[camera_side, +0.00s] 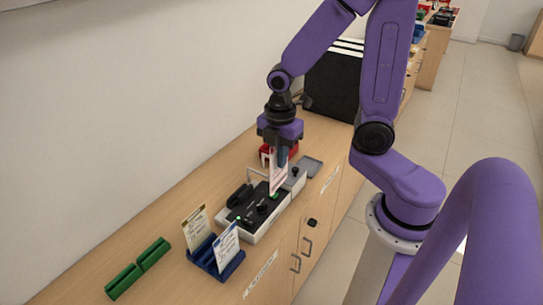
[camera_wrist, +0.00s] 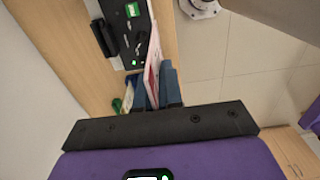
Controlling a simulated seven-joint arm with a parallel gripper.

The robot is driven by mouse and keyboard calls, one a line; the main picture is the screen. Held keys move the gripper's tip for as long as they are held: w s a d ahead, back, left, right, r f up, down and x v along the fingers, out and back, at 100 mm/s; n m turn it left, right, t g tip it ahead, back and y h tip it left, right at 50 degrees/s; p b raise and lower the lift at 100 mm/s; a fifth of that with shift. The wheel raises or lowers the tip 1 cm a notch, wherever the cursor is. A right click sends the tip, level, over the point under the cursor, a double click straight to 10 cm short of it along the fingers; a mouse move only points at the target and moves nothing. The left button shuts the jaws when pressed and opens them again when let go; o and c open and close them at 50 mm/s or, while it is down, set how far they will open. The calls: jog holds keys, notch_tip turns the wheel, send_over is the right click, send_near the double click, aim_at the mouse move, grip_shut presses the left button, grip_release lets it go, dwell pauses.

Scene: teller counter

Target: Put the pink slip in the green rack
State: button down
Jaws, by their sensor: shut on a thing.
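My gripper (camera_side: 281,163) is shut on the pink slip (camera_side: 277,182), which hangs upright below the fingers, over the black and grey counter machine. In the wrist view the pink slip (camera_wrist: 153,72) stands between the two blue fingers. A small green part at the left of the wrist view (camera_wrist: 117,105) may be the rack, but I cannot tell.
A blue rack (camera_side: 231,269) holds a tan slip (camera_side: 195,226) and a white-blue slip (camera_side: 227,246), between the green rack and the machine (camera_side: 252,236). A red rack (camera_side: 292,149) stands behind my gripper. A grey tray (camera_side: 313,164) lies beyond the machine. The wall borders the counter's left side.

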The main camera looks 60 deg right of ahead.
notch_tip(320, 180, up, 5)
jog(key=w+a+r, duration=0.2)
jog(key=w+a, duration=0.8)
jog(key=a, duration=0.3)
jog(key=w+a+r, duration=0.1)
jog(key=w+a, duration=0.9)
jog(key=a, duration=0.2)
jog(key=w+a+f, duration=0.2)
jog(key=a+f, duration=0.1)
jog(key=a, duration=1)
notch_tip(320, 180, down, 17)
jog(key=shift+s+r, duration=0.15)
jog(key=shift+r, duration=0.05)
jog(key=shift+a+f, duration=0.1)
jog(key=shift+f, duration=0.25)
jog(key=shift+f, duration=1.45)
jog(key=shift+f, duration=0.1)
